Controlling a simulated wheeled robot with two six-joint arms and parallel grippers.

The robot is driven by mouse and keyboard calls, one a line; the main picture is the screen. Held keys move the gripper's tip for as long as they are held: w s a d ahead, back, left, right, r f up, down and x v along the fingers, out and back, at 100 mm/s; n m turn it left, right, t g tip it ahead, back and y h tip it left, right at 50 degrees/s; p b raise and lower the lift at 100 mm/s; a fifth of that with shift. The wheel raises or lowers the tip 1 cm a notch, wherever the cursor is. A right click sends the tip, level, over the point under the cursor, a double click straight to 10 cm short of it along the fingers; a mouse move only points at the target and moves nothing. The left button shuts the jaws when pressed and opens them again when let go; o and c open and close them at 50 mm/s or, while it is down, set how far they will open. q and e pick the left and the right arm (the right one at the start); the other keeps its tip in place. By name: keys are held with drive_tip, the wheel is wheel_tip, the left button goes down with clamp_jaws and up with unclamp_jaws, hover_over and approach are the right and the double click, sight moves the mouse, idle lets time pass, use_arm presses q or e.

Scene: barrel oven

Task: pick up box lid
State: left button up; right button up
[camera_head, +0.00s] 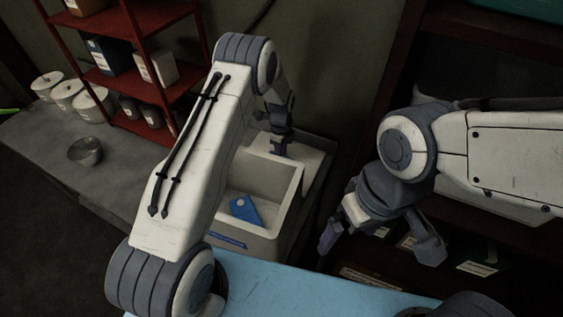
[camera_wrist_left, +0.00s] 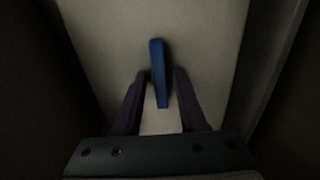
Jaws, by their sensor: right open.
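A pale open box (camera_head: 265,235) stands beyond the blue surface, with a blue piece with a hole (camera_head: 245,211) inside it. A pale flat panel, which looks like the box lid (camera_head: 312,165), is at the box's back right. My left gripper (camera_head: 281,150) points down over this panel, partly hidden behind my arm. In the left wrist view, a blue bar like a handle (camera_wrist_left: 158,70) stands out from a pale panel (camera_wrist_left: 205,60). The open left fingers (camera_wrist_left: 158,75) are on either side of the bar, with gaps visible. My right gripper (camera_head: 378,248) is open and empty, right of the box.
A grey counter (camera_head: 60,150) on the left holds a metal bowl (camera_head: 85,152) and white pots (camera_head: 68,95). A red shelf (camera_head: 135,75) with boxes stands behind. A dark shelf (camera_head: 470,22) is at the right. A light blue surface (camera_head: 290,292) lies in front.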

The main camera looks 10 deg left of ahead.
use_arm(q)
clamp_jaws()
drive_tip(key=shift+r, duration=0.15)
